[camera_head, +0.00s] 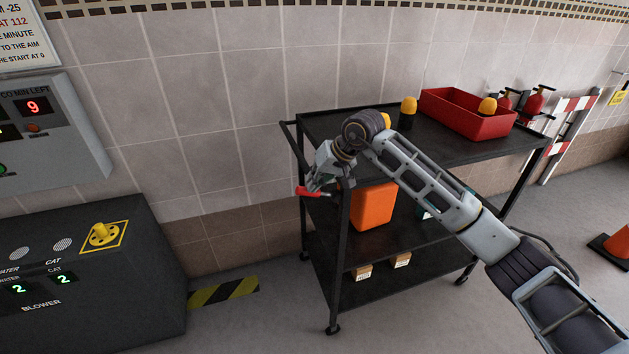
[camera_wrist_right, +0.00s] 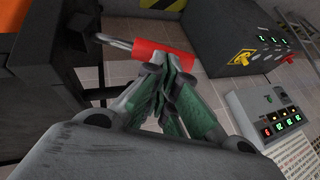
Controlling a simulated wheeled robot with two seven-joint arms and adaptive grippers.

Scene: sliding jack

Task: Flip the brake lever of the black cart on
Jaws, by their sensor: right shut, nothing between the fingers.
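The black cart (camera_head: 424,146) stands against the tiled wall, with its near left post at my right gripper. The red brake lever (camera_head: 309,192) sticks out to the left of that post. In the right wrist view the lever (camera_wrist_right: 164,60) is a red grip on a metal rod joined to the cart's dark frame (camera_wrist_right: 57,75). My right gripper (camera_head: 314,183) is shut and empty, at the lever. In the wrist view its fingertips (camera_wrist_right: 171,69) overlap the lower side of the red grip; whether they touch it I cannot tell. My left gripper is not in view.
The cart carries a red tray (camera_head: 468,121), a yellow-topped black item (camera_head: 408,112) and an orange canister (camera_head: 374,207). A dark blower console (camera_head: 90,275) stands at left below a wall panel (camera_head: 60,140). An orange cone (camera_head: 612,245) stands at right. Floor between console and cart is clear.

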